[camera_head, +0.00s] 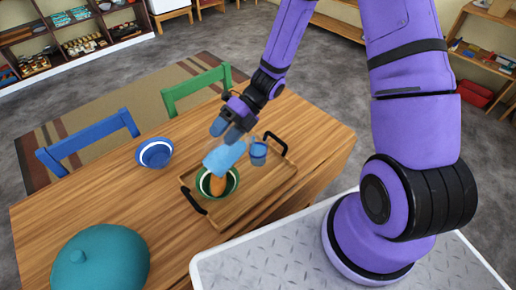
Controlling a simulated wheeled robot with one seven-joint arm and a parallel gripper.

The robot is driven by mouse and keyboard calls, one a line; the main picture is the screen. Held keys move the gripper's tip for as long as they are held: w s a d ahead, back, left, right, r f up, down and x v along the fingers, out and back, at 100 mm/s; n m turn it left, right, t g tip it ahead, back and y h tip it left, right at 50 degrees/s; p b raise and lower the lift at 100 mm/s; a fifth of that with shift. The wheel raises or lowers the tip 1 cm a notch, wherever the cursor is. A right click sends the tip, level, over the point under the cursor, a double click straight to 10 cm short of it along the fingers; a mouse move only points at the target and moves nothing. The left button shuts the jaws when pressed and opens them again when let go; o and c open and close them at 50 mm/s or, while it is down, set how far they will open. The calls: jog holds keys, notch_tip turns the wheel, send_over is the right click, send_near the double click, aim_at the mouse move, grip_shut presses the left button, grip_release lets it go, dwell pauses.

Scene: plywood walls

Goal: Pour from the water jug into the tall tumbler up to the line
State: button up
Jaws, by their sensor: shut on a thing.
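My gripper (228,133), with blue-grey fingers, is shut on the light blue water jug (222,159) above the wooden tray. The jug looks tilted, and its upper part is partly hidden by the fingers. The tumbler (258,155), a small blue see-through cup with a darker blue band, stands upright on the tray just right of the jug. I cannot make out a fill line, the water level or a stream of water. The jug appears to be above the green bowl's back edge, left of the tumbler.
The wooden tray (255,200) has black handles. On it is a green bowl (234,183) with an orange-brown thing (218,186) in it. Blue and green chairs stand behind.

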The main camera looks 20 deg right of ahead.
aim_at(209, 142)
jog(key=shift+a, duration=0.1)
jog(key=shift+s+a+r+t+h, duration=0.1)
jog(key=shift+s+a+t+h, duration=0.2)
jog(key=shift+a+h, duration=0.4)
jog(key=shift+s+a+f+t+h, duration=0.1)
jog(key=shift+a+t+h, duration=0.15)
jog(key=shift+h, duration=0.45)
jog(key=shift+s+a+f+t+h, duration=0.15)
jog(key=shift+a+h, duration=0.2)
jog(key=shift+h, duration=0.35)
jog(key=shift+a, duration=0.1)
jog(key=shift+s+a+f+t+h+b, duration=0.1)
jog(key=shift+s+a+t+h+b, duration=0.1)
jog(key=shift+a+h, duration=0.3)
jog(key=shift+s+a+t+h+b, duration=0.1)
jog(key=shift+a+h+b, duration=0.1)
jog(key=shift+a+h, duration=0.3)
jog(key=a+f+h+b, duration=0.1)
jog(key=s+a+f+t+h+b, duration=0.1)
jog(key=a+h, duration=0.1)
jog(key=shift+a+f, duration=0.2)
jog(key=shift+a, duration=0.05)
jog(key=shift+s+a+t+h+b, duration=0.2)
jog(key=shift+a+t+h+b, duration=0.3)
jog(key=shift+h+b, duration=0.55)
jog(key=shift+a, duration=0.1)
